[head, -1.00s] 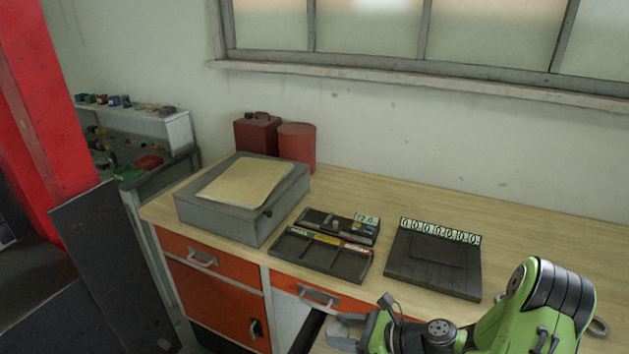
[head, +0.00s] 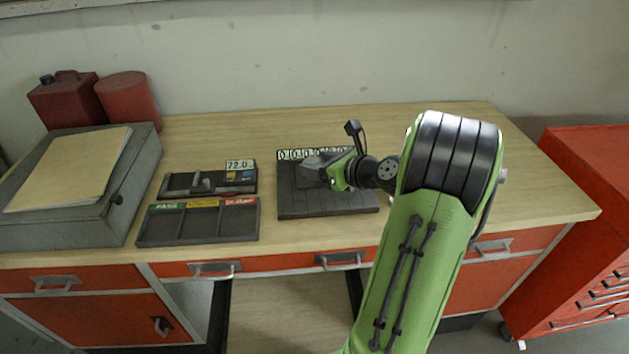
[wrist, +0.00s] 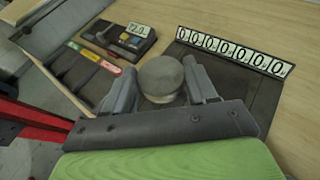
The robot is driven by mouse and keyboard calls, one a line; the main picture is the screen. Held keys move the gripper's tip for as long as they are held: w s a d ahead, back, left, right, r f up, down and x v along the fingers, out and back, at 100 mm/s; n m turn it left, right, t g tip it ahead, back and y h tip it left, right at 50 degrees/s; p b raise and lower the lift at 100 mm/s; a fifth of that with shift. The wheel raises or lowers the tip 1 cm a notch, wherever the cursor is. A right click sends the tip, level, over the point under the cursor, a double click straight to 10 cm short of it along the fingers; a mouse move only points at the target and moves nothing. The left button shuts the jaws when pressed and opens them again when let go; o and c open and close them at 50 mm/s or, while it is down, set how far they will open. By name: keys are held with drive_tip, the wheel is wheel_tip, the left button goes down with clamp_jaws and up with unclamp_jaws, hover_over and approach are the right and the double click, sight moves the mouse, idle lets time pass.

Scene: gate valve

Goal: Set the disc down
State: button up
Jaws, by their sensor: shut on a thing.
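A round grey disc (wrist: 161,74) shows in the wrist view between the two fingers of my gripper (wrist: 162,84), which is shut on it. In the head view my gripper (head: 314,165) is over the dark slatted board (head: 300,207), near its strip of number labels. The disc cannot be made out there. The board also shows in the wrist view (wrist: 262,86), behind and to the right of the disc. I cannot tell whether the disc touches the board.
Left of the board are a three-compartment tray (head: 198,240) with coloured labels and a device with a 72.0 display (head: 240,165). A grey box (head: 50,235) stands farther left, with red cans (head: 128,98) behind. The wooden bench top (head: 540,205) is clear at right.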

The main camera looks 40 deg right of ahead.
sight(320, 203)
drive_tip(key=f+b, duration=0.1)
drive_tip(key=f, duration=0.3)
drive_tip(key=f+b, duration=0.2)
drive_tip(key=f, duration=0.3)
drive_tip(key=shift+s+f, duration=0.2)
drive_tip(key=shift+f, duration=0.1)
drive_tip(key=shift+f, duration=0.1)
drive_tip(key=o, duration=1.3)
drive_tip(key=shift+o, duration=0.2)
